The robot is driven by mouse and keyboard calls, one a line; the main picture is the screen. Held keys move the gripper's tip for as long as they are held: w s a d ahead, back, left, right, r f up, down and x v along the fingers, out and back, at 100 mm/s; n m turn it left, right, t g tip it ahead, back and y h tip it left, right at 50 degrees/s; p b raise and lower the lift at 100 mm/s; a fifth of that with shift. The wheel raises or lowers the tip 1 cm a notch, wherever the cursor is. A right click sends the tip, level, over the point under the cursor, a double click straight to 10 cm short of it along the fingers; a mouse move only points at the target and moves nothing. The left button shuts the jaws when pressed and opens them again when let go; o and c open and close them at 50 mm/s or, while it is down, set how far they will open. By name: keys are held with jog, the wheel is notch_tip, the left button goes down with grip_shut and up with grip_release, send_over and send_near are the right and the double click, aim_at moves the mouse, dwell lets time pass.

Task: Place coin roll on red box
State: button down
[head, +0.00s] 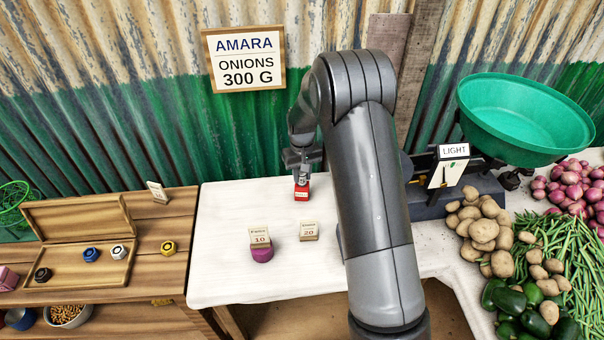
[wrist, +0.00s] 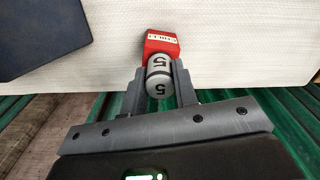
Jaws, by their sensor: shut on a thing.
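The red box (head: 301,193) stands on the white table near its back; it also shows in the wrist view (wrist: 160,43), with a pale label. My gripper (head: 302,165) is directly above the red box in the head view. In the wrist view my gripper (wrist: 158,88) is shut on a grey coin roll (wrist: 159,78) marked 5. The roll overlaps the near side of the red box in that view; I cannot tell whether they touch. In the head view the roll is mostly hidden by the fingers.
A scale with a green bowl (head: 525,115), potatoes (head: 482,232) and beans are at right. A wooden tray (head: 75,262) is at left. The table's left part is clear.

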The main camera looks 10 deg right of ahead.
jog(key=c, duration=1.1)
grip_release()
jog(key=shift+f, duration=0.1)
jog(key=shift+c, duration=0.2)
